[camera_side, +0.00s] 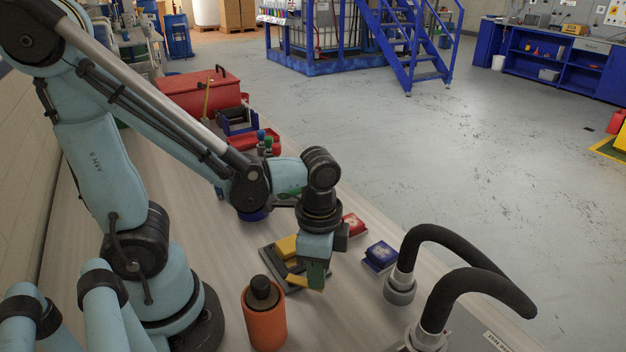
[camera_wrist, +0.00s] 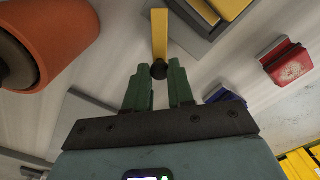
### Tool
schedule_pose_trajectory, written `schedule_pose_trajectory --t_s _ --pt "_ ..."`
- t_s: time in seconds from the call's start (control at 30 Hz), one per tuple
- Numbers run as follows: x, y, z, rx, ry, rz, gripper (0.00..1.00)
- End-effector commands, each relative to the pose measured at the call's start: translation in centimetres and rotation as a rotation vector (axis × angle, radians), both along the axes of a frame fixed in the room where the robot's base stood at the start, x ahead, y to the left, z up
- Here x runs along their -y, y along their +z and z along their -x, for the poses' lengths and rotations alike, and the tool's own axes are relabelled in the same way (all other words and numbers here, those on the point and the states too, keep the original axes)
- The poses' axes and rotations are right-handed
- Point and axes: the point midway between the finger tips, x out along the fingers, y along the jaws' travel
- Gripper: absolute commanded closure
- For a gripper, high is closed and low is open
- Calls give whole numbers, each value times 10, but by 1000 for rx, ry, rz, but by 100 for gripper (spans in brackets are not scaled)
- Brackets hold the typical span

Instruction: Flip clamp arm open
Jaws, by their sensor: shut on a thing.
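The clamp has a dark grey base (camera_side: 271,262) with a yellow block (camera_side: 287,246) on it, on the pale bench. Its yellow clamp arm (camera_side: 316,284) shows low beside my gripper (camera_side: 316,274) in the side view. In the wrist view the yellow arm (camera_wrist: 159,35) ends in a black knob (camera_wrist: 158,70) between the green fingertips of my gripper (camera_wrist: 159,82). My gripper is shut on the clamp arm at this knob end. In the side view my fingers hide the knob and part of the arm.
An orange cylinder with a black top (camera_side: 265,315) stands close at the left. A blue block (camera_side: 380,257) and a red block (camera_side: 352,225) lie to the right. Black curved hoses (camera_side: 470,275) rise at the front right. A red toolbox (camera_side: 205,92) stands farther back.

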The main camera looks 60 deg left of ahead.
Motion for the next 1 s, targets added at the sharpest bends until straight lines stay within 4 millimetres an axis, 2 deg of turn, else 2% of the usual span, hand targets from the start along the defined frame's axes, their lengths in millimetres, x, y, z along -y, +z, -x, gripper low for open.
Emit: schedule_pose_trajectory --t_s 0.23,0.67,0.7,0.8,0.87,1.0 --pt "2 0 3 -1 -61 1 100" --pt "3 0 4 -2 -71 2 100" --pt "3 0 4 -2 -71 2 76" --pt "3 0 3 -2 -70 2 60" --pt "3 0 3 -1 -70 1 52" --pt "2 0 3 -1 -69 1 52"
